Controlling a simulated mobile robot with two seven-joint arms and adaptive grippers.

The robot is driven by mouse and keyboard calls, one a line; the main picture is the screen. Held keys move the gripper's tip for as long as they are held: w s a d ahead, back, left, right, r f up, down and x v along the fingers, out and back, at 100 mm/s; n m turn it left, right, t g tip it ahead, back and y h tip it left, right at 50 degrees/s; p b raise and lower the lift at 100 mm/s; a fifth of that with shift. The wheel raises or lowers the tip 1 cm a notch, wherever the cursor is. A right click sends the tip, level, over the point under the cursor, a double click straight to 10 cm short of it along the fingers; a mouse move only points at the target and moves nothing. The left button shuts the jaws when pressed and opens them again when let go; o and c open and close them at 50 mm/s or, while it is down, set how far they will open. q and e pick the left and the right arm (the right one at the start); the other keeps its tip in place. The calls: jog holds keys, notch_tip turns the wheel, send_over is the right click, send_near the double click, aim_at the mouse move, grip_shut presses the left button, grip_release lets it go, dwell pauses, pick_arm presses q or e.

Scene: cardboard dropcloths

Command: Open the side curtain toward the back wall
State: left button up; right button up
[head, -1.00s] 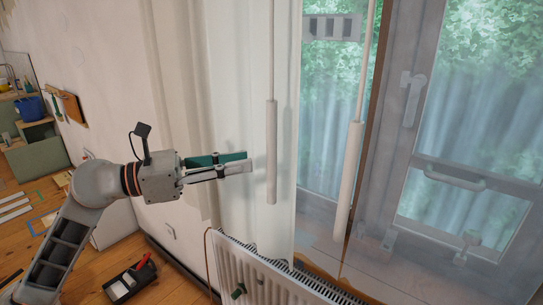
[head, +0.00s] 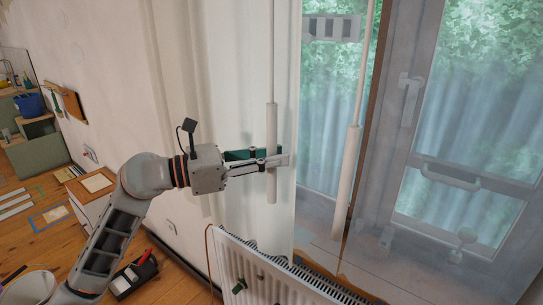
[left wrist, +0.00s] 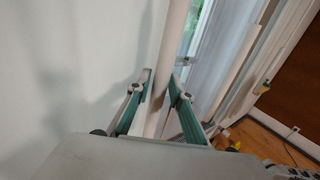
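The side curtain is a pale, opaque cloth (head: 232,90) hanging at the left of the window. A long white wand (head: 272,125) hangs in front of its right part. My left gripper (head: 280,158) is at the lower half of this wand, with its fingers reaching past it. In the left wrist view, the wand (left wrist: 172,45) passes between the two green-padded fingers (left wrist: 161,78), which stand apart on either side of it. The gripper looks open. Whether a finger touches the wand is unclear. My right gripper is not in view.
A second wand (head: 346,180) hangs to the right, before the sheer-covered window and door (head: 465,150). A white radiator (head: 265,275) stands below the curtain. A tool tray (head: 135,275) lies on the floor. A plain wall (head: 105,60) is at the left.

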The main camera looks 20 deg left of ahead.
pick_arm(q)
grip_shut()
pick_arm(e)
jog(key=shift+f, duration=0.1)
pick_arm(q)
jog(key=shift+a, duration=0.1)
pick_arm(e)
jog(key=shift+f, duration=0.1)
